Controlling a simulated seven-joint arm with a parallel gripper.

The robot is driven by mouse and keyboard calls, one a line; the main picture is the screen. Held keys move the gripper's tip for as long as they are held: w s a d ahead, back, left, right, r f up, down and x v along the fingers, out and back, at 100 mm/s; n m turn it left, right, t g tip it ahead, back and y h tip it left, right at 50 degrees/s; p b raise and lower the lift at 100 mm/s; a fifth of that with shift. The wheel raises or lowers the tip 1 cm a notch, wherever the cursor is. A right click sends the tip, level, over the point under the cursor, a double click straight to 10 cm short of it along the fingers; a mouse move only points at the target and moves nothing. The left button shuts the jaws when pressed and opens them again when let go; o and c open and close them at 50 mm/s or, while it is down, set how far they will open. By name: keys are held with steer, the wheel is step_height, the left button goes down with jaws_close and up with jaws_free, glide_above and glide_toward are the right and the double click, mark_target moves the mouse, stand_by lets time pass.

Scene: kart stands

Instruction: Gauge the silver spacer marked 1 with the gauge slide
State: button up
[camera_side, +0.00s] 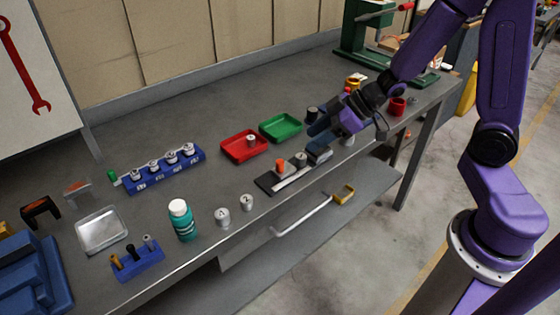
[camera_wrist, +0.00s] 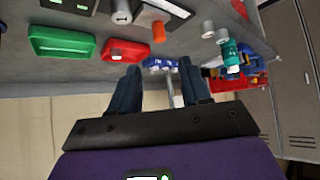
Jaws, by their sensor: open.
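The gauge slide (camera_side: 292,181) lies near the front edge in the side view, a dark base with a pale rail and an orange knob (camera_side: 280,166). Several silver spacers (camera_side: 171,157) sit in a blue rack (camera_side: 136,187). One spacer (camera_side: 250,141) is in the red tray (camera_side: 233,154), and two silver ones (camera_side: 222,217) (camera_side: 247,202) stand at the front. I cannot read which is marked 1. My gripper (camera_side: 317,141) is open and empty beside the slide's right end.
A teal bottle (camera_side: 183,222), a blue tool holder (camera_side: 138,265) and a metal tray (camera_side: 101,230) are at the left. The bench behind the rack is clear.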

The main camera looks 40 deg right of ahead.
mark_target(280, 161)
steer(key=x, duration=1.2)
steer(key=shift+w+a+f, duration=0.1)
steer(key=shift+a+f, duration=0.05)
steer(key=shift+f, duration=0.1)
steer(key=c, duration=0.7)
